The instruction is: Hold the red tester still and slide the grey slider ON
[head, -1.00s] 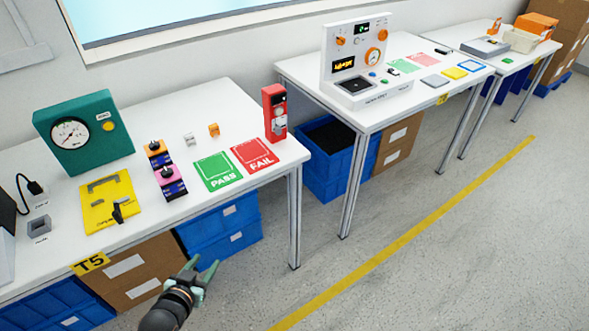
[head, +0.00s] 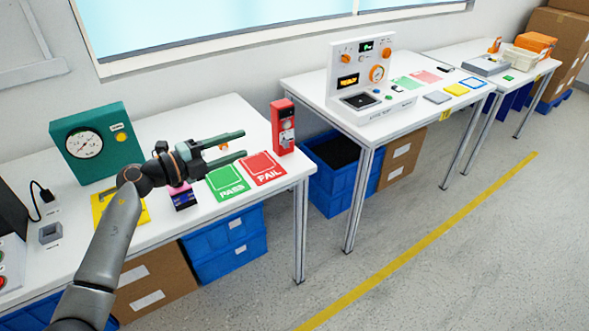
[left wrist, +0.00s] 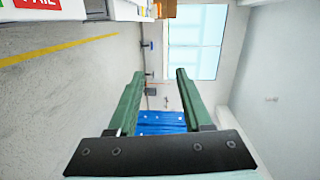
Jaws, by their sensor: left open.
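The red tester (head: 283,127) stands upright at the right end of the near white table, behind the FAIL mat. Its grey fitting shows on the front face; whether that is the slider I cannot tell. My left gripper (head: 243,144) is open and empty above the table, its fingers pointing right towards the tester but apart from it. In the left wrist view, the open green fingers (left wrist: 157,95) have nothing between them, and the tester does not show. My right gripper is not in view.
The green PASS mat (head: 227,182) and red FAIL mat (head: 263,168) lie in front of the tester. A teal gauge box (head: 90,143) stands at the back left. My arm covers part of the yellow plate (head: 101,207). A second table holds a white panel (head: 361,60).

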